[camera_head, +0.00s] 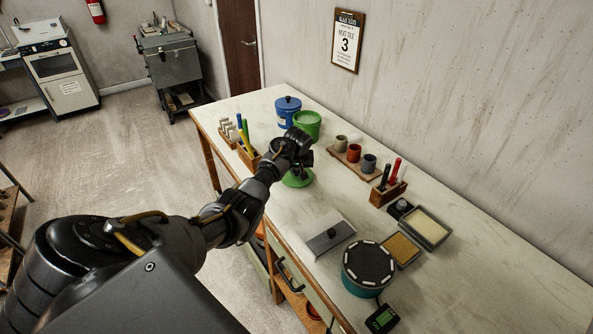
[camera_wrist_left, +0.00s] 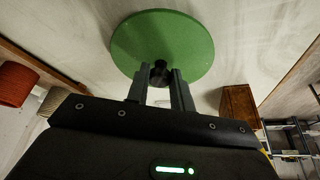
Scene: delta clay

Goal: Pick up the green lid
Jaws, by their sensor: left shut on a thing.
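The green lid (camera_head: 299,179) is a round disc with a dark knob. It shows in the head view below my left gripper (camera_head: 304,163), partly hidden by the gripper. In the left wrist view the lid (camera_wrist_left: 178,40) fills the upper middle, and the two fingers of my left gripper (camera_wrist_left: 158,80) are closed on its dark knob. I cannot tell whether the lid touches the table. A green pot (camera_head: 307,126) without a lid stands just behind my gripper. My right gripper is not in view.
A blue lidded pot (camera_head: 287,118) stands beside the green pot. A tool holder (camera_head: 246,155) is left of my gripper; a board with small cups (camera_head: 353,154) is to the right. A grey slab with a knob (camera_head: 327,236) and a teal turntable (camera_head: 367,285) are nearer.

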